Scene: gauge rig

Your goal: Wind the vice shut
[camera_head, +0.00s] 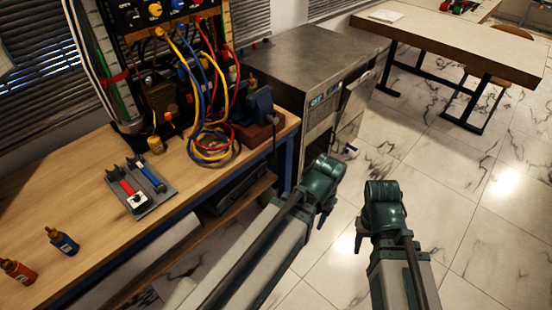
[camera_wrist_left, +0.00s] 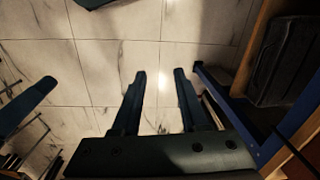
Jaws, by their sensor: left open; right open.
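A blue body that looks like the vice (camera_head: 262,103) stands on a red-brown block at the right corner of the wooden bench. Its jaws and handle cannot be made out clearly. My left gripper (camera_wrist_left: 158,74) is open and empty, pointing down over the floor beside the bench in the left wrist view. In the head view my left arm mostly hides it. My right gripper (camera_head: 359,242) shows only as a small dark part beside my right arm, over the floor, well apart from the bench. It is open, and nothing shows in it.
On the bench (camera_head: 92,178) are a cable rig with coiled hoses (camera_head: 213,150), a grey tray (camera_head: 140,194) with red and blue tools, and small bottles (camera_head: 63,241). A metal cabinet (camera_head: 295,75) stands behind the vice. A table (camera_head: 460,42) is farther back. Floor at right is clear.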

